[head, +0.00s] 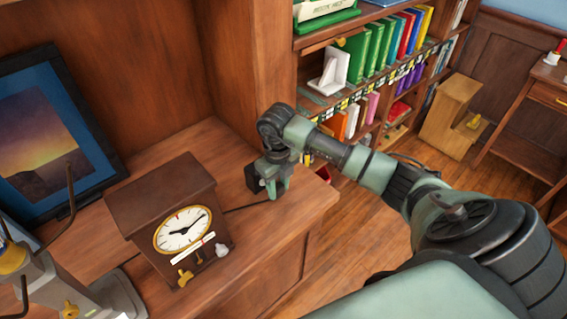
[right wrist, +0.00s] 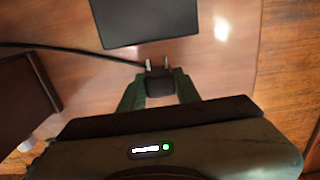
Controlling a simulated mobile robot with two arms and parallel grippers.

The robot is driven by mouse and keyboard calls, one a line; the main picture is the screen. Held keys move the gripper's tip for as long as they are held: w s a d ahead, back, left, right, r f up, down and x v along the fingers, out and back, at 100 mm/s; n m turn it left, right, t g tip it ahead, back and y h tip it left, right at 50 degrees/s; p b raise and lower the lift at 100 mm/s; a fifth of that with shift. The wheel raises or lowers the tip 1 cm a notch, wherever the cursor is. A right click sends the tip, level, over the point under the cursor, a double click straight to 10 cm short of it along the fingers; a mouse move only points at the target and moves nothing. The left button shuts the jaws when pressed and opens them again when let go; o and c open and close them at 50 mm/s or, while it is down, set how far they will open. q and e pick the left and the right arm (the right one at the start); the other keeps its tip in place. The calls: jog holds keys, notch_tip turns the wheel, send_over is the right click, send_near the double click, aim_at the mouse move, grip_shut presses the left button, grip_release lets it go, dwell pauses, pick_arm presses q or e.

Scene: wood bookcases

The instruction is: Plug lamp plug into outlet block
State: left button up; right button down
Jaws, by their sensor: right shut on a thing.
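My right gripper (head: 270,188) is low over the wooden cabinet top and points down. In the right wrist view, its two green fingers are shut on the black lamp plug (right wrist: 160,82). The plug's two metal prongs point to the top of that view, towards a dark block, which looks like the outlet block (right wrist: 143,22). A gap shows between the prong tips and the block. The block's dark side shows beside the gripper in the head view (head: 252,177); its sockets are not visible. A black cable (right wrist: 85,50) runs left from the plug. My left gripper is not in view.
A brown wooden clock (head: 172,215) stands left of the gripper, and a framed picture (head: 45,140) leans behind it. A grey metal object with brass parts (head: 62,285) is at bottom left. The cabinet's right edge is close; a bookcase (head: 375,75) stands beyond.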

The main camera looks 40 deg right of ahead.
jog(key=shift+w+f+b, duration=0.1)
jog(key=shift+w+b, duration=0.3)
jog(key=shift+w, duration=0.65)
jog(key=shift+w+a, duration=0.1)
jog(key=shift+w, duration=0.1)
dwell(1.1)
jog(key=shift+w+b, duration=0.45)
jog(key=shift+w, duration=0.15)
jog(key=c, duration=0.9)
grip_release()
jog(key=shift+r, duration=0.2)
